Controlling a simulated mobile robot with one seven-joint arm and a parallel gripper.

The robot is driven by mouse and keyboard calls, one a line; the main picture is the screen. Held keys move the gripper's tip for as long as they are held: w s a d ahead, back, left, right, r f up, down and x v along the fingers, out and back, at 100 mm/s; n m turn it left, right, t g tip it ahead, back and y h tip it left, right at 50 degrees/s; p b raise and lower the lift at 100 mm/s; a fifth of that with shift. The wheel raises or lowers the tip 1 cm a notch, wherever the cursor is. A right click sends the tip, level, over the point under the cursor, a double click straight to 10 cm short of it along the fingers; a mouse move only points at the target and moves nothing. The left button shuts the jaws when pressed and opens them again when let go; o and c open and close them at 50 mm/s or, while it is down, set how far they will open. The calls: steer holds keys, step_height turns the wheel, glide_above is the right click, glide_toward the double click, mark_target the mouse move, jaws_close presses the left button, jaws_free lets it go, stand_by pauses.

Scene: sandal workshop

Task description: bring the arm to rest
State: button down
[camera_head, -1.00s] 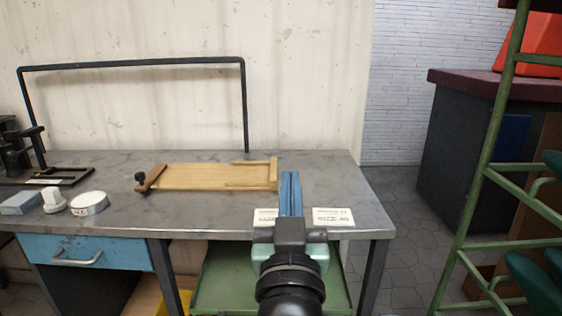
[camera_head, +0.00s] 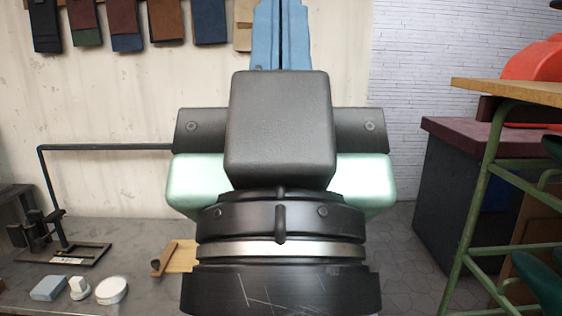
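My gripper (camera_head: 281,35) is raised close in front of the camera and points up. Its two blue fingers lie side by side with only a thin dark line between them, and their tips run out of the top of the picture. Nothing shows between the visible parts of the fingers. My wrist and gripper body fill the middle of the view and hide much of the workbench (camera_head: 140,240) behind.
On the bench's left are a black tool stand (camera_head: 65,250), a blue-grey block (camera_head: 48,288), a white knobbed piece (camera_head: 79,288) and a round white tin (camera_head: 111,290). A wooden board (camera_head: 183,257) is mostly hidden. A green-framed rack (camera_head: 480,200) stands at right.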

step_height(320, 180, up, 19)
steer(key=p, duration=1.6)
